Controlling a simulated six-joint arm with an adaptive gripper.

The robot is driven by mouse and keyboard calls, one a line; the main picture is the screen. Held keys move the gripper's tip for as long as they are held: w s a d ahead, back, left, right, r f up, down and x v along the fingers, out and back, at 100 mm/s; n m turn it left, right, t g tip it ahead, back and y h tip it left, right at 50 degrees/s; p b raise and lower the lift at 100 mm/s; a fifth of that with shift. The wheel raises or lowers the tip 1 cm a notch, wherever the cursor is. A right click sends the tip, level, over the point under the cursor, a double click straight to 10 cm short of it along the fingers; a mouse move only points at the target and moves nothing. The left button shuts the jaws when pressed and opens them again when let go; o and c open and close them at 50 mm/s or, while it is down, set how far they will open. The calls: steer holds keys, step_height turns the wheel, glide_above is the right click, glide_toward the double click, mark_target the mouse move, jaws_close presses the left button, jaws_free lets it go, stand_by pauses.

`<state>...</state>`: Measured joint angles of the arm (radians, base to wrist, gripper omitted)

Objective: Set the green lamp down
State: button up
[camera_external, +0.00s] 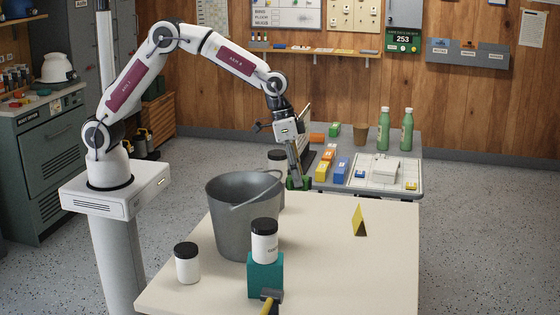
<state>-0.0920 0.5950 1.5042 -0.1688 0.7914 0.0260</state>
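The green lamp (306,184) shows only as a small dark green shape by the far edge of the cream table, behind and to the right of the grey bucket. My gripper (297,176) points down, and its fingers meet the green lamp and look closed on it. The finger gap is small and dark in this view. I cannot tell whether the lamp's underside touches the table or hangs just above it.
A grey bucket (228,215) with a raised handle stands left of my gripper. Another jar (264,241) sits on a teal block (265,276). A yellow marker (358,220) stands right. The table (350,275) is clear at front right.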

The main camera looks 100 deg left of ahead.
mark_target(290, 178)
steer(key=r, duration=0.1)
steer(key=s+d+r+n, duration=0.1)
steer(key=r, duration=0.1)
steer(key=r+n, duration=0.1)
steer(key=r, duration=0.1)
steer(key=shift+s+d+r, duration=0.15)
steer(key=shift+s+d, duration=0.1)
steer(key=shift+s, duration=0.15)
steer(key=s+d+f+m, duration=0.2)
steer(key=s+d+f, duration=0.2)
steer(key=s, duration=0.3)
steer(key=s+d+f+m, duration=0.2)
steer(key=s+d+f, duration=0.1)
steer(key=s, duration=0.4)
steer(key=shift+s+d+f+h, duration=0.15)
steer(key=shift+d+f+h, duration=0.2)
steer(key=shift+d, duration=0.2)
steer(key=shift+a, duration=3.5)
